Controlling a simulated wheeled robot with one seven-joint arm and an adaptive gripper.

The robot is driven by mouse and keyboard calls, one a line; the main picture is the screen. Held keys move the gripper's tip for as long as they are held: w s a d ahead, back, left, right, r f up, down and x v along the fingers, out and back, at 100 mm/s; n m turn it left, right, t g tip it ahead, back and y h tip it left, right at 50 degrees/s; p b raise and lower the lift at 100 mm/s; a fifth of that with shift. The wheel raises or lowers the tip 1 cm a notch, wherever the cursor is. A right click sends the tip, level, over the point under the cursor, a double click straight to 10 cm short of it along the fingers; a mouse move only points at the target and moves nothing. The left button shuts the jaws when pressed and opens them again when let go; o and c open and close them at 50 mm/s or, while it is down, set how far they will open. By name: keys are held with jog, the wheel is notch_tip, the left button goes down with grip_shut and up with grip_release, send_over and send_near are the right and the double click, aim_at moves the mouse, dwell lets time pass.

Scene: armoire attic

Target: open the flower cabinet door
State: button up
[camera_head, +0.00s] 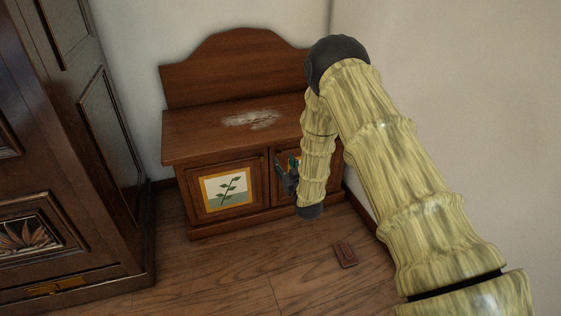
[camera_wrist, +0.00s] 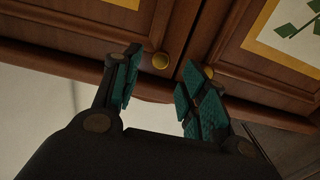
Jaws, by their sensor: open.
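The flower cabinet (camera_head: 215,144) is a low brown wooden cabinet with a raised back. Its left door (camera_head: 193,182) is shut and bears a framed plant picture. Its right door is largely hidden by my arm in the head view, with an edge of its picture showing. In the wrist view both doors look shut along their seam, with a round brass knob on the left (camera_wrist: 160,61) and another on the right (camera_wrist: 208,72). My gripper (camera_head: 287,176) is open in front of the right door. In the wrist view my gripper (camera_wrist: 160,88) has the left knob between its fingers in the picture; contact cannot be told.
A dark carved armoire (camera_head: 110,150) stands at the left. A white wall (camera_head: 470,120) rises close on the right. A small reddish-brown block (camera_head: 345,254) lies on the wooden floor (camera_head: 230,270) before the cabinet. A pale worn patch (camera_head: 252,119) marks the cabinet top.

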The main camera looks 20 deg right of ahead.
aim_at(280, 156)
jog(key=shift+w+a+b, duration=0.1)
jog(key=shift+w+b, duration=0.65)
jog(key=shift+w, duration=1.7)
grip_shut()
